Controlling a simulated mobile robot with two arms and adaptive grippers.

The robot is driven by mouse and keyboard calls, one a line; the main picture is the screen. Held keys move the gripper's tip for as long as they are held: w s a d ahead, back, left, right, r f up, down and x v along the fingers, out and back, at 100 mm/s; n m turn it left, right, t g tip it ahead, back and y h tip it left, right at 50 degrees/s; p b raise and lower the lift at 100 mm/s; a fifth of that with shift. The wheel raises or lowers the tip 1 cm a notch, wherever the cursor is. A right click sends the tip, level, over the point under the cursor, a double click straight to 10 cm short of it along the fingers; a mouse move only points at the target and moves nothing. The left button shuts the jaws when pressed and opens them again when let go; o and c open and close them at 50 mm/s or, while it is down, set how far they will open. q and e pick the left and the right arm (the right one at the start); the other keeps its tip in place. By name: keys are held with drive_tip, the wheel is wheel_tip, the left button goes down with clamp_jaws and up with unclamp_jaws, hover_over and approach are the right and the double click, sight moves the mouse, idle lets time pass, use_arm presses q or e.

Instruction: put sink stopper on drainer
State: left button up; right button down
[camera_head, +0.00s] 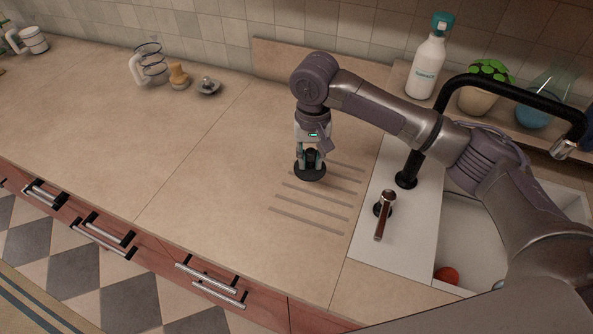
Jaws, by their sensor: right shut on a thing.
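The black sink stopper (310,174) is a dark disc with a raised knob. My right gripper (310,158) points down and is shut on the stopper's knob. The stopper is at the upper left end of the drainer (318,206), a set of parallel grooves in the countertop left of the sink. It overlaps the groove ends in the picture; I cannot tell if it touches the counter. My left gripper is not in view.
The white sink (470,240) with a black tap (406,178) and a lever handle (384,205) lies to the right. A red object (447,275) is in the basin. A soap bottle (427,66) stands behind. The counter's left part is largely clear.

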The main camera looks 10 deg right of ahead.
sight(295, 167)
drive_tip(key=a+f, duration=0.1)
drive_tip(key=a, duration=0.1)
drive_tip(key=shift+w+a+f, duration=0.35)
drive_tip(key=shift+a+f, duration=0.05)
drive_tip(key=shift+a+f+p, duration=0.35)
drive_tip(key=shift+f+p, duration=0.05)
drive_tip(key=shift+f, duration=0.05)
wheel_tip(295, 167, down, 3)
drive_tip(key=shift+f+p, duration=0.1)
drive_tip(key=shift+p, duration=0.45)
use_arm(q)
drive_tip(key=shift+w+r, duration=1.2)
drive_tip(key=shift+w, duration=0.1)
use_arm(e)
drive_tip(key=shift+f, duration=0.25)
drive_tip(key=c, duration=1.1)
unclamp_jaws()
drive_tip(key=shift+f, duration=0.1)
drive_tip(key=shift+c, duration=0.2)
drive_tip(key=shift+o, duration=0.8)
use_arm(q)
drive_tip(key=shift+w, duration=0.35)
